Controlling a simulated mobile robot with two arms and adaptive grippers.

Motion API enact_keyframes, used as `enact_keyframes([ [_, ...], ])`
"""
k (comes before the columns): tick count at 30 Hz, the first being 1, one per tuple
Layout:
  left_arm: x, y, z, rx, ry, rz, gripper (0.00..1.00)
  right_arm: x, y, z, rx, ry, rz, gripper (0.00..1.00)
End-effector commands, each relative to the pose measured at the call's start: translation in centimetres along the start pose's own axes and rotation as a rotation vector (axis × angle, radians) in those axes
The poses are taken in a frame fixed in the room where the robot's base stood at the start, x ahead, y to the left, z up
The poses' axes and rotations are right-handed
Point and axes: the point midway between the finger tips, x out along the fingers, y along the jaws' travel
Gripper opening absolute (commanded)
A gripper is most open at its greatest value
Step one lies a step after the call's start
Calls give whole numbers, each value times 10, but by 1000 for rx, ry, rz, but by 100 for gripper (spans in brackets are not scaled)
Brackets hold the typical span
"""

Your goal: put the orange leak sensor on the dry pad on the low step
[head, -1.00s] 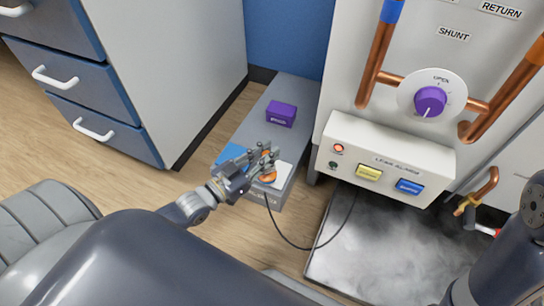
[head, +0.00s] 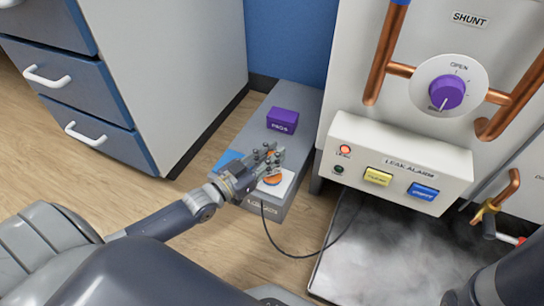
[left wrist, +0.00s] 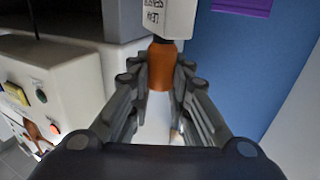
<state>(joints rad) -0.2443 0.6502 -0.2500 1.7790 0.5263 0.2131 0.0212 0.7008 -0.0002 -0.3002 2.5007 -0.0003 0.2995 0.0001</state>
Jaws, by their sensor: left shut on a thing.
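The orange leak sensor (head: 272,181) is at the low step (head: 240,147), over the white dry pad (head: 286,186). I cannot tell whether its base rests on the pad or sits just above it. My left gripper (head: 266,158) is shut on the sensor's upper part. In the left wrist view, the orange sensor (left wrist: 160,66) stands between the fingers of my left gripper (left wrist: 160,85), with a white lettered block above it. A black cable (head: 290,251) runs from near the pad across the floor. My right gripper is out of view.
A purple box (head: 283,120) and a blue patch (head: 228,158) are on the step. The leak alarm panel (head: 400,163) stands to the right, its red lamp (head: 345,150) lit, above a misty tray (head: 385,260). A drawer cabinet (head: 190,80) stands left.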

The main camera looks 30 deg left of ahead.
Motion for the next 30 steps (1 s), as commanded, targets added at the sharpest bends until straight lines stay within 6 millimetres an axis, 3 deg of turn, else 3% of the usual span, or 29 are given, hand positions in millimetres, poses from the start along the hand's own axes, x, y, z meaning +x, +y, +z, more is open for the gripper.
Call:
enact_keyframes([
  [6,0,0,2,0,2,0,0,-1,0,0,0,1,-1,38],
  [7,0,0,3,0,0,0,24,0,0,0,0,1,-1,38],
  [9,0,0,3,0,-1,0,38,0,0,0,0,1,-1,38],
  [21,-2,0,-2,0,-1,0,38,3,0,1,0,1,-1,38],
  [26,-24,0,-3,0,-6,0,38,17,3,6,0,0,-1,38],
  [30,-56,0,-4,-1,-9,0,38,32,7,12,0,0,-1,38],
])
